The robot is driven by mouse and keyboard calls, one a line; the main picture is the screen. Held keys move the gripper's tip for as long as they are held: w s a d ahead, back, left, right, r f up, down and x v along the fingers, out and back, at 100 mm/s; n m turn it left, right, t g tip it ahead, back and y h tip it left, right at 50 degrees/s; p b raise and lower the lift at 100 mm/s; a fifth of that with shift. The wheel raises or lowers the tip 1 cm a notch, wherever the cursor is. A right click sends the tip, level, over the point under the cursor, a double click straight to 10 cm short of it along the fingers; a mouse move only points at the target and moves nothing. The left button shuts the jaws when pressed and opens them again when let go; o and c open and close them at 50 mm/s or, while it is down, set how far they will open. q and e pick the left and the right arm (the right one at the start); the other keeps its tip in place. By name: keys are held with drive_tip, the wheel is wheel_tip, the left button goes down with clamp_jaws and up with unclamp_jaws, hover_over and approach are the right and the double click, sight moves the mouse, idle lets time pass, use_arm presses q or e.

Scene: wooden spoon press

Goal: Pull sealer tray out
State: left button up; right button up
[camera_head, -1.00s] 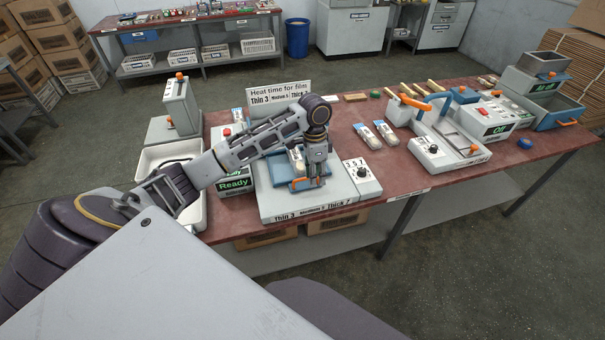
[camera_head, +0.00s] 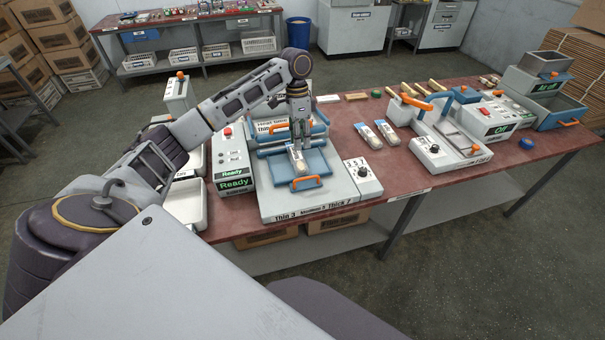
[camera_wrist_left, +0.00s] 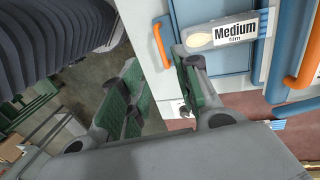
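The sealer (camera_head: 345,203) has a light grey base on the red-brown table. Its blue tray (camera_head: 318,167) lies at the front with an orange handle (camera_head: 305,183) along the front edge. A wrapped spoon packet (camera_head: 297,163) lies on the tray; its "Medium film" label (camera_wrist_left: 234,31) shows in the wrist view. A blue upper part with another orange handle (camera_head: 279,127) stands behind. My left gripper (camera_head: 299,143) points down above the back of the tray, behind the front handle. Its green-padded fingers (camera_wrist_left: 160,92) are apart with nothing between them. My right gripper is out of view.
A grey control box (camera_head: 231,160) with "Ready" displays stands left of the sealer, beside white bins (camera_head: 184,203). Two wrapped packets (camera_head: 376,134) lie to the right. A second press (camera_head: 440,150) stands farther right. The floor in front of the table is clear.

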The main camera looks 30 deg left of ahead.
use_arm(q)
drive_tip(key=shift+f, duration=0.15)
drive_tip(key=shift+s+d+f+p, duration=0.15)
drive_tip(key=shift+s+d+f, duration=0.2)
drive_tip(key=shift+f, duration=1.85)
drive_tip(key=shift+s+d+f+p, duration=0.15)
drive_tip(key=shift+s+d+f, duration=0.15)
drive_tip(key=shift+f, duration=1.9)
drive_tip(key=shift+s+d+f+p, duration=0.15)
drive_tip(key=shift+s+d+f, duration=0.2)
drive_tip(key=shift+f, duration=1.85)
drive_tip(key=shift+w, duration=0.1)
clamp_jaws()
